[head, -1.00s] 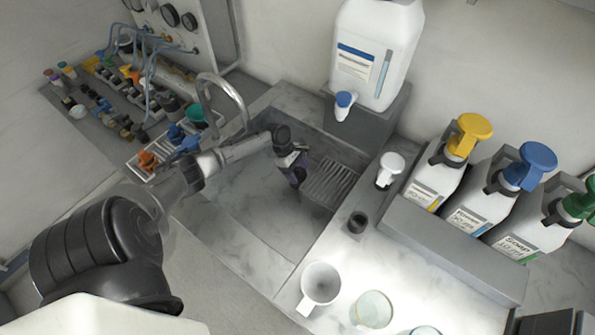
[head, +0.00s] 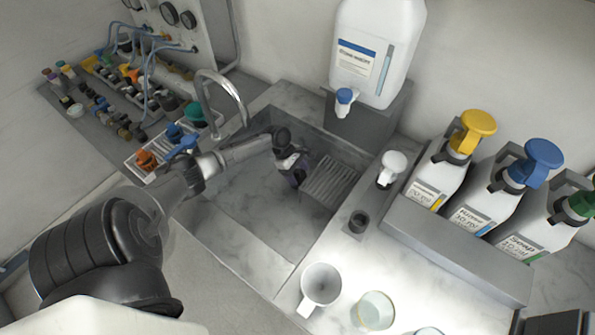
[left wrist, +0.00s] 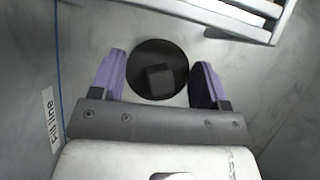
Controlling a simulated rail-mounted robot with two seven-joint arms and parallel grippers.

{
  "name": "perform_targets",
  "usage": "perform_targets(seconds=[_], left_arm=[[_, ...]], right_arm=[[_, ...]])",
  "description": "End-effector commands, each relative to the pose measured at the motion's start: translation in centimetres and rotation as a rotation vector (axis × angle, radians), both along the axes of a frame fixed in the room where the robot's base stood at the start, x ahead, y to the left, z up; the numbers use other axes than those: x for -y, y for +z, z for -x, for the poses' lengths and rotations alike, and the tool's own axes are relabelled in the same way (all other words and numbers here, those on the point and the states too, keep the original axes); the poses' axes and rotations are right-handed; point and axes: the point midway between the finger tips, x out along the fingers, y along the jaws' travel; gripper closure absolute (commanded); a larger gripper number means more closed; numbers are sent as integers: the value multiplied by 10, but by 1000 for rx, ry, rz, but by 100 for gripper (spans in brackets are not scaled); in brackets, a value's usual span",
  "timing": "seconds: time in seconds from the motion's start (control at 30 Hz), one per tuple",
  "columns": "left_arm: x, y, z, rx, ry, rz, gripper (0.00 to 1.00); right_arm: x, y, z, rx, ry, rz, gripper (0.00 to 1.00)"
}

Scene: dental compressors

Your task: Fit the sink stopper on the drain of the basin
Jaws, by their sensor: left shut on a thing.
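The stopper, a round black disc with a square block on top (left wrist: 143,84), shows in the left wrist view between the two purple fingers of my left gripper (left wrist: 158,80). The fingers are shut on its opposite sides. In the head view my left gripper (head: 296,174) is low inside the grey marble basin (head: 245,205), left of a slatted rack. The drain is not visible; I cannot tell whether the stopper lies over it. My right gripper is not in view.
The slatted rack (head: 331,183) stands close to the gripper's right. A curved tap (head: 226,82) rises at the basin's back left. A white mug (head: 321,284) and glasses stand on the right counter, with pump bottles (head: 490,195) behind. The basin's front is clear.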

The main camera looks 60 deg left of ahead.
Motion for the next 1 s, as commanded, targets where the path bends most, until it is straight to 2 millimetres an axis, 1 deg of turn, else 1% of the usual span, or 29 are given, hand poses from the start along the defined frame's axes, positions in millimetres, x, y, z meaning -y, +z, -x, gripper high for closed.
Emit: perform_targets(seconds=[0.07, 0.47, 1.0], left_arm=[[0, 1, 0, 1, 0, 0, 55], [0, -2, 0, 0, -1, 0, 55], [0, -22, 0, 0, -1, 0, 55]], right_arm=[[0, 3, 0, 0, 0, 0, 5], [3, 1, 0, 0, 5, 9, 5], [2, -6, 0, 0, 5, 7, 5]])
